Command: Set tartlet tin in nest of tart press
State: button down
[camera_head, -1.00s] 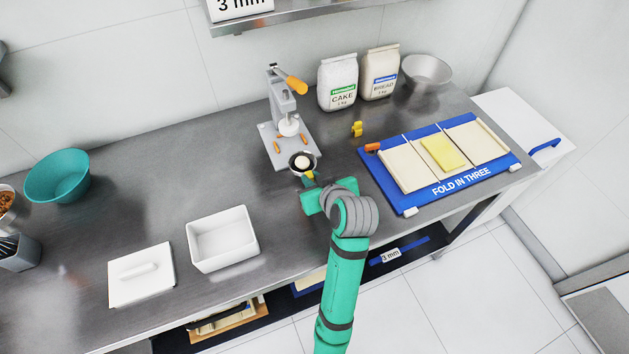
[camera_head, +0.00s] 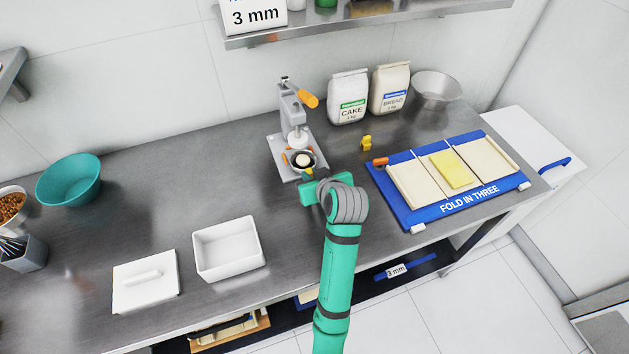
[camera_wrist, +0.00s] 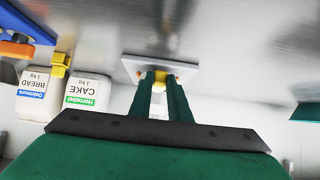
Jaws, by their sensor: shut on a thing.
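The tart press (camera_head: 295,127) stands on the worktop, with a grey column, a flat base plate and an orange-handled lever (camera_head: 308,98) raised. A small dark round tartlet tin (camera_head: 302,161) with a pale dough ball in it is over the base plate, below the pale press head. My gripper (camera_head: 309,174) is shut on the tin's yellow tab from the front right. In the wrist view my green fingers (camera_wrist: 165,95) close on a yellow piece in front of the plate (camera_wrist: 190,68). The nest is hidden under the tin; I cannot tell whether they touch.
Flour bags (camera_head: 348,97) and a metal bowl (camera_head: 437,90) stand behind on the right. A blue folding board (camera_head: 408,218) with dough lies right of my arm. A white tub (camera_head: 230,249), its lid (camera_head: 146,282) and a teal bowl (camera_head: 68,181) are at left.

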aim_at(303, 164)
jog(key=shift+w+a, duration=0.25)
jog(key=shift+w, duration=0.45)
jog(key=shift+w+a, duration=0.25)
jog(key=shift+w, duration=0.5)
jog(key=shift+w+a, duration=0.25)
jog(key=shift+w, duration=0.45)
jog(key=shift+f, duration=0.5)
jog(key=c, duration=1.6)
grip_release()
jog(key=shift+d, duration=0.1)
jog(key=shift+f, duration=0.1)
jog(key=v, duration=1.1)
jog(key=shift+f, duration=0.1)
